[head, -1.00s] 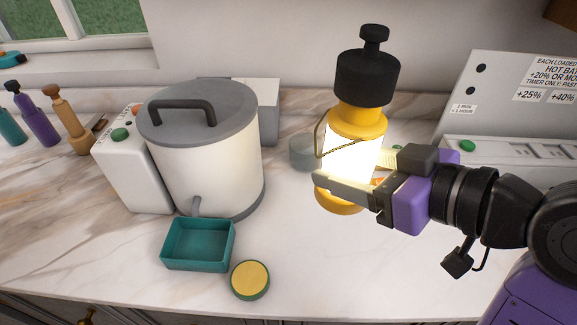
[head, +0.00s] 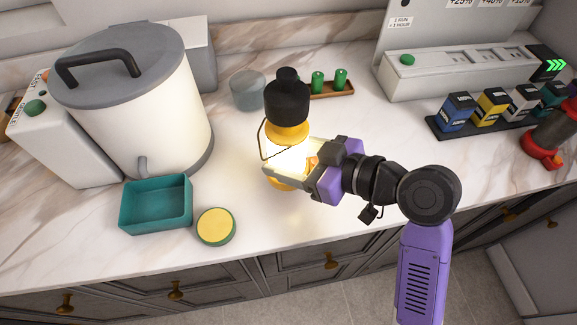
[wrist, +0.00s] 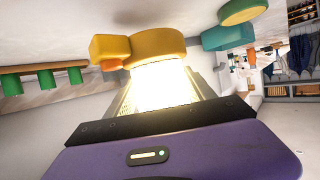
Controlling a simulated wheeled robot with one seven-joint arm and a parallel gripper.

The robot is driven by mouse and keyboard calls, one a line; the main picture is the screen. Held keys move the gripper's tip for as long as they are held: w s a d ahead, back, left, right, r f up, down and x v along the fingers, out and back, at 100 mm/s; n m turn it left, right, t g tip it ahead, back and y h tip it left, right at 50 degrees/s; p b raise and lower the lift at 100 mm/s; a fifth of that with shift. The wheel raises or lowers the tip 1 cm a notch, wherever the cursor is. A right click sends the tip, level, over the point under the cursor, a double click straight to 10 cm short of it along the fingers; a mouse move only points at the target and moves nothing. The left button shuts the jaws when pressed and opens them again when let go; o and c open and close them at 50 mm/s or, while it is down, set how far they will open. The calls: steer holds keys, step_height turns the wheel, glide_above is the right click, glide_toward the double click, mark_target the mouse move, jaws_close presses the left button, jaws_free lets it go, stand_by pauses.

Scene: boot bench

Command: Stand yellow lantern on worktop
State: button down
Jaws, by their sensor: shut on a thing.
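The yellow lantern (head: 287,132) has a black cap, a thin wire handle and a brightly glowing middle. It is upright over the front part of the marble worktop (head: 262,238). My gripper (head: 288,166) is shut on its glowing body from the right. The wrist view also shows the lantern's yellow base (wrist: 157,46) beyond the fingers. Glare hides part of the grip. I cannot tell whether the base touches the worktop.
A teal tray (head: 155,203) and a yellow-topped round tin (head: 216,226) are left of the lantern. A large white pot (head: 150,115), a clear grey jar (head: 247,90) and a wooden rack with green cylinders (head: 330,91) are behind. Small boxes (head: 491,105) stand right. Bare worktop lies around the lantern.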

steer(key=shift+f, duration=2.3)
steer(key=shift+c, duration=1.8)
jaws_free()
steer(key=shift+r, duration=0.15)
steer(key=b+v, duration=0.1)
steer(key=v, duration=1.1)
